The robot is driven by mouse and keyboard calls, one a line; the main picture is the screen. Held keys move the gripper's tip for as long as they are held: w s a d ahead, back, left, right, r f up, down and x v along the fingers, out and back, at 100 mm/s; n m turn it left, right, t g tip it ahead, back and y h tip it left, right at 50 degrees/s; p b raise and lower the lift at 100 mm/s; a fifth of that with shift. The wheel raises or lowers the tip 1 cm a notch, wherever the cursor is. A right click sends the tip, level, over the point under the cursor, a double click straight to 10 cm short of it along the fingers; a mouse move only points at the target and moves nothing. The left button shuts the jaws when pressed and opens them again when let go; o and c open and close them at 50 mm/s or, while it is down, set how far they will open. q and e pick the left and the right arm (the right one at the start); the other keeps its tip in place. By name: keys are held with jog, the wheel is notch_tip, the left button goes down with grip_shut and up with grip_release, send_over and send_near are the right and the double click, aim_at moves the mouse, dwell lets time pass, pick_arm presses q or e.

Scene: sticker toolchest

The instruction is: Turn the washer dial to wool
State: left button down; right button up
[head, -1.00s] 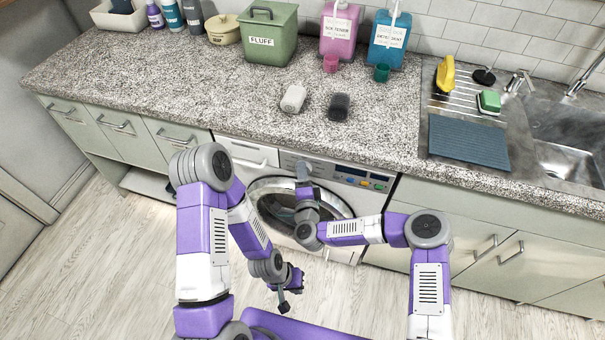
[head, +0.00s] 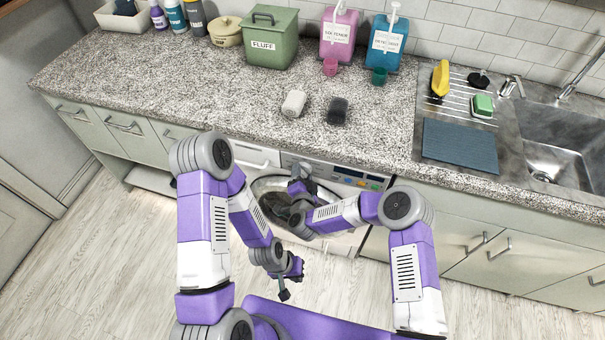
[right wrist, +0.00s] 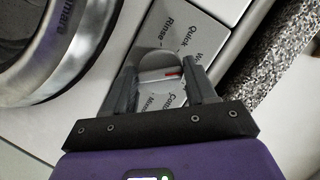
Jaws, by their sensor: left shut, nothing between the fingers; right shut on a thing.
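The white washer (head: 352,240) stands under the counter with its round door closed. In the right wrist view its dial (right wrist: 158,62) is a pale round knob with a red mark on its right side. Labels around it include "Rinse", "Quick", and partly hidden ones starting "W", "Cotto" and "M". The red mark points right, toward the finger beside the "W" label; the exact setting is hard to tell. My right gripper (right wrist: 160,85) is shut on the dial, one finger on each side; it also shows at the washer's panel in the head view (head: 299,172). My left gripper (head: 284,294) hangs low, shut and empty.
The speckled counter (head: 220,95) runs above the washer. It holds a green "FLUFF" bin (head: 270,38), a pink softener bottle (head: 338,35), a blue detergent bottle (head: 386,45), and a white (head: 293,103) and a dark (head: 337,110) small item. A sink (head: 560,150) is at right.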

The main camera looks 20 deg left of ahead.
dwell(0.4)
jog(key=o, duration=1)
jog(key=shift+c, duration=0.2)
jog(key=shift+s, duration=0.1)
jog(key=p+v, duration=0.1)
jog(key=v, duration=0.6)
jog(key=shift+s+r, duration=0.1)
jog(key=shift+s, duration=0.05)
jog(key=s+d+f+n+g, duration=0.2)
jog(key=s+d+f+g, duration=0.25)
jog(key=d, duration=0.25)
jog(key=s+d+f+n+g, duration=0.25)
jog(key=d+f+g, duration=0.2)
jog(key=d, duration=0.25)
jog(key=s+d+f+g, duration=0.1)
jog(key=s+d+g, duration=0.1)
jog(key=s+d, duration=0.2)
jog(key=s+d+f+g, duration=0.1)
jog(key=s+d+g, duration=0.2)
jog(key=s, duration=0.7)
jog(key=shift+s+d+f, duration=0.3)
jog(key=shift+d+f, duration=0.05)
jog(key=shift+d, duration=0.75)
